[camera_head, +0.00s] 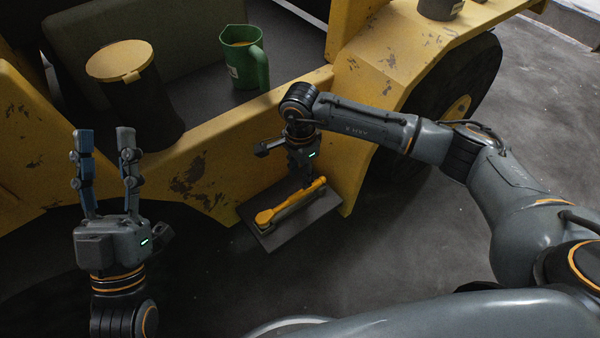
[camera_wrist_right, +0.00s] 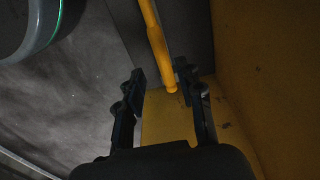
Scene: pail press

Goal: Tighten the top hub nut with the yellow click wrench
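The yellow click wrench (camera_head: 292,202) lies on a small dark shelf (camera_head: 312,215) beside the yellow vehicle, its round head towards the front left. My right gripper (camera_head: 302,176) is just above the handle end, pointing down. In the right wrist view, the wrench handle (camera_wrist_right: 160,52) reaches in between the two spread fingers of the right gripper (camera_wrist_right: 164,82), with gaps at both sides. My left gripper (camera_head: 104,140) is open, empty and points up at the left. A yellow hub (camera_head: 458,108) shows in the wheel; I cannot make out a top hub nut.
A black pail with a yellow lid (camera_head: 120,62) and a green jug (camera_head: 244,58) stand on the vehicle's deck. The yellow vehicle body (camera_head: 195,180) borders the shelf closely. The dark tyre (camera_head: 485,72) is behind my right arm. The grey floor in front is clear.

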